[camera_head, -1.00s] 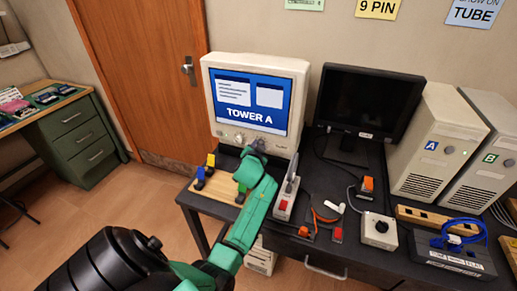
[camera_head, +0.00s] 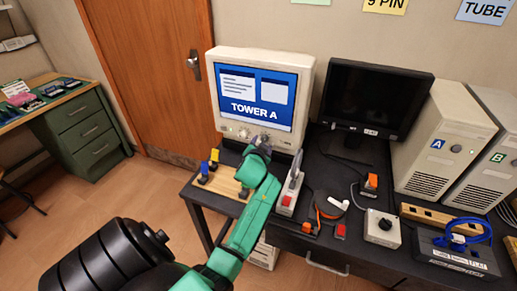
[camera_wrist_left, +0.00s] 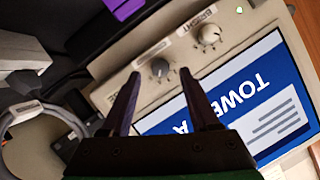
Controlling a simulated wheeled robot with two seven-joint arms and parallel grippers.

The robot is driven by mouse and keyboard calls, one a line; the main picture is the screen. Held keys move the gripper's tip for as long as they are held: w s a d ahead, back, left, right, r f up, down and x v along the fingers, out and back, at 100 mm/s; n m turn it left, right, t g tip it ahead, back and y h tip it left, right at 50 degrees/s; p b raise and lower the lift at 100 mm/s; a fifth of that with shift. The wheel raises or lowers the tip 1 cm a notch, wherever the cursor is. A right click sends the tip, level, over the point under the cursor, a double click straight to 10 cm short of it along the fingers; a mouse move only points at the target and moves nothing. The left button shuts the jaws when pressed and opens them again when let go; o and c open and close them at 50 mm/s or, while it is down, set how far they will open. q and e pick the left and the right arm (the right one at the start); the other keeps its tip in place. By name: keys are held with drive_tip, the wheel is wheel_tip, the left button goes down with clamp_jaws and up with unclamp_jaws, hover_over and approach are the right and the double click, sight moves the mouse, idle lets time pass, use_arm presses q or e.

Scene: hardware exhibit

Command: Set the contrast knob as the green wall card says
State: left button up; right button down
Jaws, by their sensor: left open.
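The CRT monitor (camera_head: 307,95) shows TOWER A, with its knobs on the lower front strip. In the left wrist view, a dark grey knob (camera_wrist_left: 160,68) sits beside a white knob (camera_wrist_left: 209,36) labelled BRIGHT. The grey knob's label is too blurred to read. My left gripper (camera_wrist_left: 160,74) is open, its fingertips either side of the grey knob in the picture; I cannot tell whether they touch it. In the head view my left gripper (camera_head: 262,143) is at the strip, covering part of it. The green wall card (camera_head: 312,2) is cut off, its text out of view. My right gripper is not in view.
A white upright device with a red switch (camera_head: 287,199) stands close right of my left arm. A wooden board (camera_head: 222,187) with coloured plugs lies left of it. A black flat monitor (camera_head: 370,100), a knob box (camera_head: 382,230) and towers (camera_head: 440,145) stand further right.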

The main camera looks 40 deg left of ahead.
use_arm(q)
drive_tip(key=b+v, duration=0.1)
drive_tip(key=v, duration=1.1)
drive_tip(key=shift+r, duration=0.1)
drive_tip(key=s+d+f+m+g+h, duration=0.2)
drive_tip(key=s+d+f+g+h, duration=0.6)
drive_tip(key=s+d+f, duration=0.6)
drive_tip(key=s+f+g, duration=0.1)
drive_tip(key=s+f, duration=0.2)
drive_tip(key=f, duration=1)
drive_tip(key=s+f+g, duration=0.1)
drive_tip(key=s+f, duration=0.1)
drive_tip(key=f, duration=1)
drive_tip(key=s+a+f, duration=0.1)
drive_tip(key=s+f, duration=0.5)
drive_tip(key=s, duration=0.1)
drive_tip(key=s+a+f+g, duration=0.1)
drive_tip(key=s+a+f, duration=0.1)
drive_tip(key=s+f, duration=0.4)
drive_tip(key=s, duration=0.2)
drive_tip(key=shift+s+a+f+y, duration=0.25)
drive_tip(key=shift+s+a+y, duration=0.05)
